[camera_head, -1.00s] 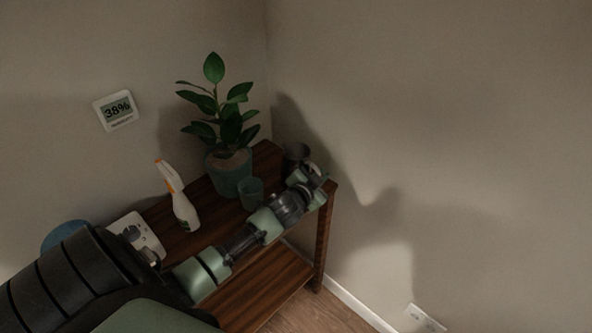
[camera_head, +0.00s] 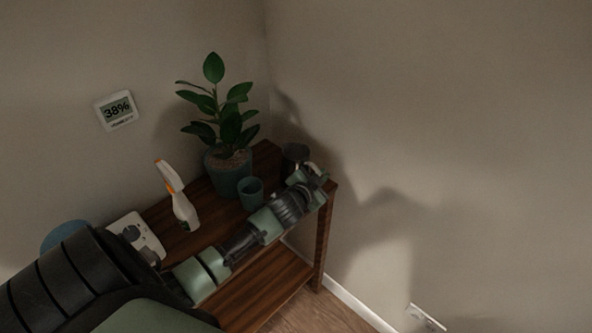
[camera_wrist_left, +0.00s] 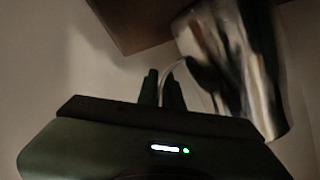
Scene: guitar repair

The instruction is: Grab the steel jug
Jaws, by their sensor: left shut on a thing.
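The steel jug (camera_head: 296,153) shows as a dark grey shape at the far right end of the wooden shelf, partly hidden behind my left gripper (camera_head: 316,174). In the left wrist view the shiny jug (camera_wrist_left: 238,62) fills the upper right and looks tilted in the picture. My left gripper (camera_wrist_left: 162,88) has its two dark fingers close together around the jug's thin curved handle. It is shut on that handle, at the side of the jug's body. Whether the jug touches the shelf top cannot be told. My right gripper is not in view.
On the wooden shelf (camera_head: 207,219) stand a potted plant (camera_head: 229,175), a small green cup (camera_head: 251,192) and a white spray bottle (camera_head: 182,207), close to my left arm. A white device (camera_head: 146,238) and a blue round thing (camera_head: 66,235) are at left. Walls meet behind the shelf.

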